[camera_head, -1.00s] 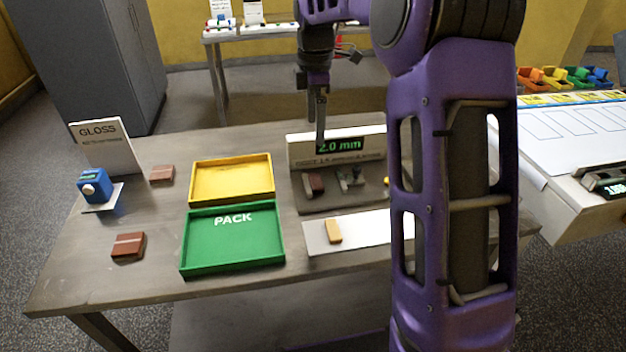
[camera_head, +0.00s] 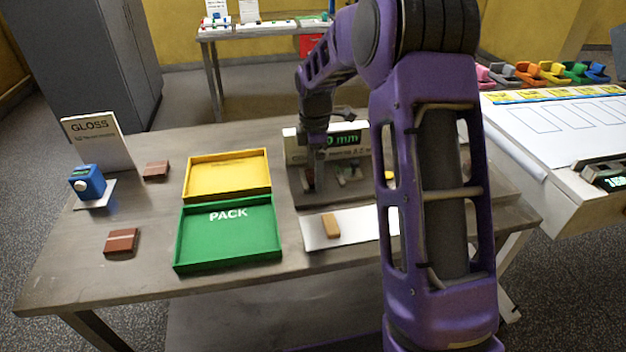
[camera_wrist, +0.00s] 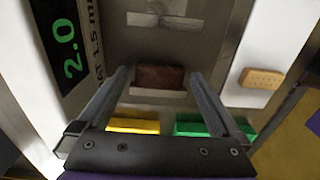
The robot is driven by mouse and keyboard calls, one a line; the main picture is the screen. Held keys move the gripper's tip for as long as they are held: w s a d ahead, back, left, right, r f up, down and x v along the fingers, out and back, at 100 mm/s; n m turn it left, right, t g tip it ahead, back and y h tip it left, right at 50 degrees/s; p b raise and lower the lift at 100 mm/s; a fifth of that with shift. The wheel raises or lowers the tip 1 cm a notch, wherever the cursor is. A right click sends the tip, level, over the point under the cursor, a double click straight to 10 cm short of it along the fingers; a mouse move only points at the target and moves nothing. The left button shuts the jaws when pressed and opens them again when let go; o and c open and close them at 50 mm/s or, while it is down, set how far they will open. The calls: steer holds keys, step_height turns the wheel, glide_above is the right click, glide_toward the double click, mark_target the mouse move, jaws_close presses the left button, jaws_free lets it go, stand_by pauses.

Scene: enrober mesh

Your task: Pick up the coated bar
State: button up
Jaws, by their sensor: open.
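A dark brown coated bar (camera_wrist: 160,77) sits on the grey gauge fixture, with a pale block face beside it in the wrist view. My gripper (camera_wrist: 159,72) is open, its two fingers reaching down to either side of this bar in that view. I cannot tell whether the fingertips are level with the bar or still above it; no contact shows. In the head view my gripper (camera_head: 317,168) is over the left part of the fixture (camera_head: 335,200) and mostly hides the bar there.
A sign reading 2.0 (camera_wrist: 72,50) stands close behind the fixture. A tan bar (camera_head: 331,226) lies on a white strip in front. Green PACK (camera_head: 228,238) and yellow (camera_head: 228,176) trays are left. Two brown bars (camera_head: 121,241) (camera_head: 156,169) lie near a blue gloss meter (camera_head: 88,182).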

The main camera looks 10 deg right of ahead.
steer(key=shift+f, duration=0.3)
steer(key=c, duration=0.9)
steer(key=shift+r, duration=0.15)
